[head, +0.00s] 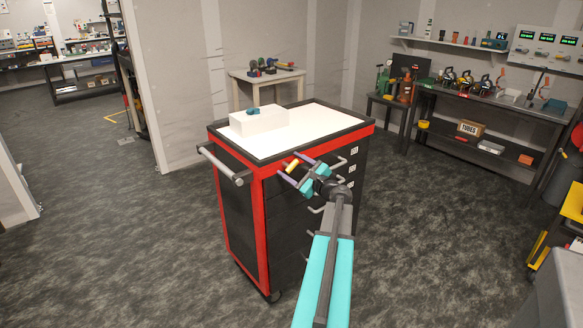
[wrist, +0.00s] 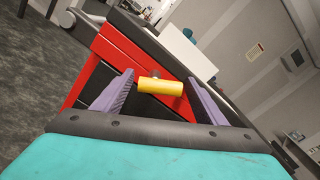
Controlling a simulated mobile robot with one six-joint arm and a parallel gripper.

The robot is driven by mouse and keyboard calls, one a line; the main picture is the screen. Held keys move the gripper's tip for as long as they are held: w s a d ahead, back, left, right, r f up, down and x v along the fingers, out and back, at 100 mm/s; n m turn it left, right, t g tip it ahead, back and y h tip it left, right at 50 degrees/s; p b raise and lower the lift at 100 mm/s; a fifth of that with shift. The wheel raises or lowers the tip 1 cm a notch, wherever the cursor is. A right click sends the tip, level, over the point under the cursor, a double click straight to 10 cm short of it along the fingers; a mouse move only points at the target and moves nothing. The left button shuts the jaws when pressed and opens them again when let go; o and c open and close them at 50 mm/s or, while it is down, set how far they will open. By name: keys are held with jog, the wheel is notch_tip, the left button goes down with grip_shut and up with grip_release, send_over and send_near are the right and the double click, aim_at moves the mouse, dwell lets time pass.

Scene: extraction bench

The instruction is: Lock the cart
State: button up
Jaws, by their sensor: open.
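The cart (head: 262,215) is a black and red drawer cabinet on casters with a white top, in the middle of the head view. Its red corner and dark front also show in the wrist view (wrist: 115,50). A short yellow cylinder (wrist: 160,87), seemingly the lock handle, sits at the cart's upper front corner and lies crosswise in the wrist view; it also shows in the head view (head: 291,165). My gripper (head: 294,170) is open, its purple fingers on either side of the yellow cylinder, with gaps visible in the wrist view.
A white box (head: 258,121) with a small teal item (head: 253,111) stands on the cart top. A grey push handle (head: 222,166) juts out on the left side. Drawer handles (head: 347,165) stick out near my arm. Floor (head: 120,240) left of the cart is clear.

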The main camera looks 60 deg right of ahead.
jog(key=c, duration=1.1)
jog(key=shift+o, duration=0.2)
jog(key=shift+m+p, duration=0.35)
jog(key=shift+m, duration=0.05)
jog(key=m+p, duration=0.2)
jog(key=m, duration=0.1)
jog(key=shift+p, duration=0.3)
jog(key=shift+f+m+p, duration=0.2)
jog(key=shift+m+p, duration=0.85)
jog(key=shift+m, duration=0.35)
jog(key=o, duration=1.1)
jog(key=shift+c, duration=0.2)
